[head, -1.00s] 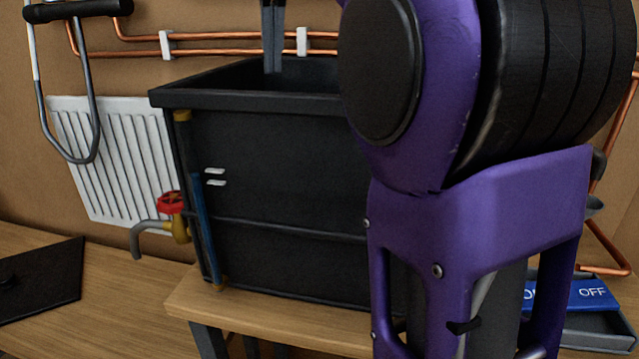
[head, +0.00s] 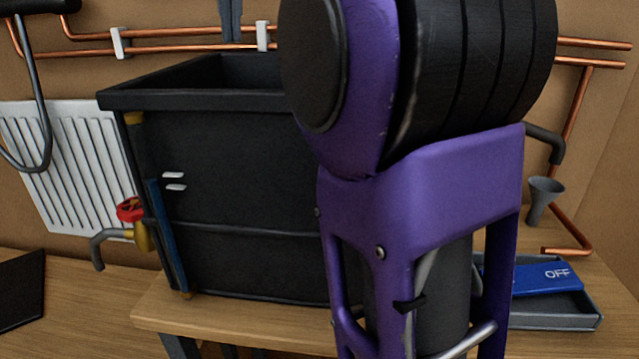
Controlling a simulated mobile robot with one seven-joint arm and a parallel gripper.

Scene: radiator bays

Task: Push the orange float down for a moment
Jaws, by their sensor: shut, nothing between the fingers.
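The orange float does not show; the near walls of the black open-topped tank (head: 250,195) hide the lower part of its inside. What looks like my gripper (head: 231,40) comes down from the top edge of the picture, its grey fingers close together with nothing seen between them. Its tips are at about the height of the tank's far rim in the picture, above the opening. My purple arm covers the right part of the tank.
A red-handled valve (head: 131,209) and a blue strip (head: 166,235) are at the tank's left side. A wooden bench (head: 235,318) bears the tank. Copper pipes (head: 180,46) run behind. A blue OFF plate (head: 545,279) lies in a tray (head: 555,322) at right, near a funnel (head: 545,190).

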